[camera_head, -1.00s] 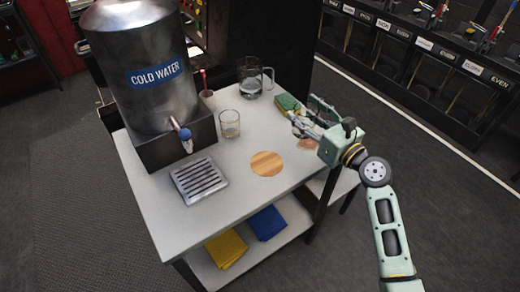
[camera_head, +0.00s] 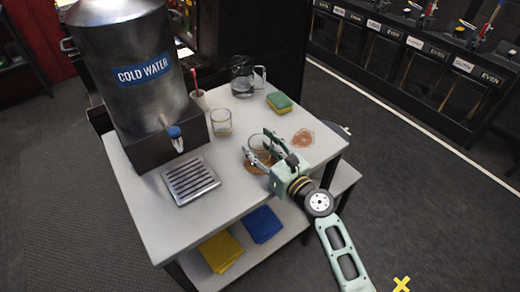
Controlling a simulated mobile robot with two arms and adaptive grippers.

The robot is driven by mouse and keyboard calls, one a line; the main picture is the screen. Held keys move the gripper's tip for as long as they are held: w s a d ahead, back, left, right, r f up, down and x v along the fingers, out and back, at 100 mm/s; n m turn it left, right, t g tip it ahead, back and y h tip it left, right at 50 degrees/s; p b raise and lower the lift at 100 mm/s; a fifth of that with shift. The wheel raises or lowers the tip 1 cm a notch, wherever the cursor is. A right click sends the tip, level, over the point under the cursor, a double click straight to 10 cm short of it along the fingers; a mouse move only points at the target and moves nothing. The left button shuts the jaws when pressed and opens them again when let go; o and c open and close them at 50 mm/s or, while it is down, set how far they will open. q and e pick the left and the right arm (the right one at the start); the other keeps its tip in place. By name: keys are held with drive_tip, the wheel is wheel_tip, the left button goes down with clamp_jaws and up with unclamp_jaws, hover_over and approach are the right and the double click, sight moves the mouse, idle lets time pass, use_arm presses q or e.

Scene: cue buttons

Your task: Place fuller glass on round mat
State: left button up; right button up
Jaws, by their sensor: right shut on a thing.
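My right gripper (camera_head: 261,150) is shut on a clear glass (camera_head: 261,143), one finger on each side of it. The glass is upright and at the round wooden mat (camera_head: 252,167). The mat is partly hidden by the gripper and glass. I cannot tell whether the glass touches it or hangs just above. Another clear glass (camera_head: 221,123) stands on the table beside the dispenser, with a little liquid low in it. How full the held glass is does not show clearly. My left gripper is not in view.
A steel cold water dispenser (camera_head: 125,60) and slatted drip tray (camera_head: 191,180) stand at left on the white table (camera_head: 225,195). A glass pitcher (camera_head: 242,77), a sponge (camera_head: 279,102) and a brown spill (camera_head: 303,138) are at the back and right. Folded yellow (camera_head: 220,251) and blue (camera_head: 262,224) cloths lie below.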

drive_tip(key=shift+r, duration=0.15)
drive_tip(key=shift+f, duration=0.25)
drive_tip(key=o, duration=1.3)
drive_tip(key=shift+r, duration=0.2)
drive_tip(key=v, duration=1.2)
drive_tip(key=shift+b, duration=0.4)
